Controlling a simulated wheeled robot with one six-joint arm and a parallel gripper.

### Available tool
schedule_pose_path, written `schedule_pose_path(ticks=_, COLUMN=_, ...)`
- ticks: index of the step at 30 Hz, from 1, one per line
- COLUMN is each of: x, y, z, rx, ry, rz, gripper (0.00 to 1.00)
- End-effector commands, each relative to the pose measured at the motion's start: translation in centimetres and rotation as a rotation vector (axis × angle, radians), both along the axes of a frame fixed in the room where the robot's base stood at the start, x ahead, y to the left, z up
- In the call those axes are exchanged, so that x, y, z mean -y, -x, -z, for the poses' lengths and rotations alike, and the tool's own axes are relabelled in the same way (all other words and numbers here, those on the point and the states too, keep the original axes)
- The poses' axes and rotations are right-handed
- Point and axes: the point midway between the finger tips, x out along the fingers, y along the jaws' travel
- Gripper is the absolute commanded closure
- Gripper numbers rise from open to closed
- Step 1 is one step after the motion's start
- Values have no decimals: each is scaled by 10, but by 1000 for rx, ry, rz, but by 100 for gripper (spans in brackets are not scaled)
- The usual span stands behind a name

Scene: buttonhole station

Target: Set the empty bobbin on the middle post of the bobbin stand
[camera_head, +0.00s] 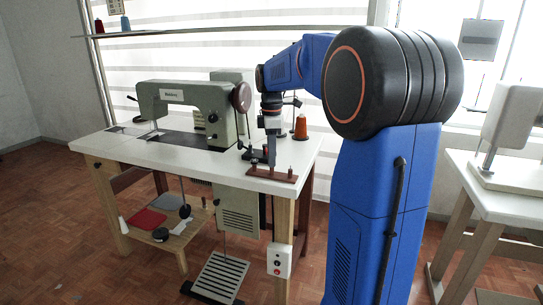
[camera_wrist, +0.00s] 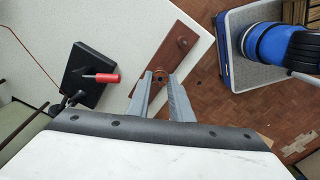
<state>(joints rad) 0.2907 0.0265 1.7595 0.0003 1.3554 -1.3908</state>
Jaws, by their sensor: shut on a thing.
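The bobbin stand (camera_head: 284,177) is a low red-brown bar on the right front of the sewing table, with small posts on it. In the wrist view the stand (camera_wrist: 184,31) runs down to my fingertips, and one post shows at its far part. My gripper (camera_head: 271,160) points down over the middle of the bar. In the wrist view my gripper (camera_wrist: 160,76) is shut on the bobbin (camera_wrist: 159,75), a small ring-like thing between the fingertips. The middle post is hidden there. I cannot tell whether the bobbin touches the post or hangs above it.
A black block with a red handle (camera_wrist: 102,77) stands left of the stand. An orange thread cone (camera_head: 301,128) stands behind it. The green sewing machine (camera_head: 185,108) fills the table's left and middle. The table's right edge is close to the stand.

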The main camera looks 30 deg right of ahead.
Motion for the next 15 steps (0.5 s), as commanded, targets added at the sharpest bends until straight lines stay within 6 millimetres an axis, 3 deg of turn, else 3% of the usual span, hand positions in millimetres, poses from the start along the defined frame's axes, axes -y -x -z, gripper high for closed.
schedule_pose_path(ticks=8, x=0, y=0, z=3, rx=0, ry=0, rz=0, gripper=100)
schedule_pose_path(ticks=9, x=0, y=0, z=4, rx=0, ry=0, rz=0, gripper=78)
schedule_pose_path(ticks=11, x=0, y=0, z=4, rx=0, ry=0, rz=0, gripper=64)
schedule_pose_path(ticks=12, x=0, y=0, z=4, rx=0, ry=0, rz=0, gripper=59)
schedule_pose_path(ticks=15, x=0, y=0, z=4, rx=0, ry=0, rz=0, gripper=59)
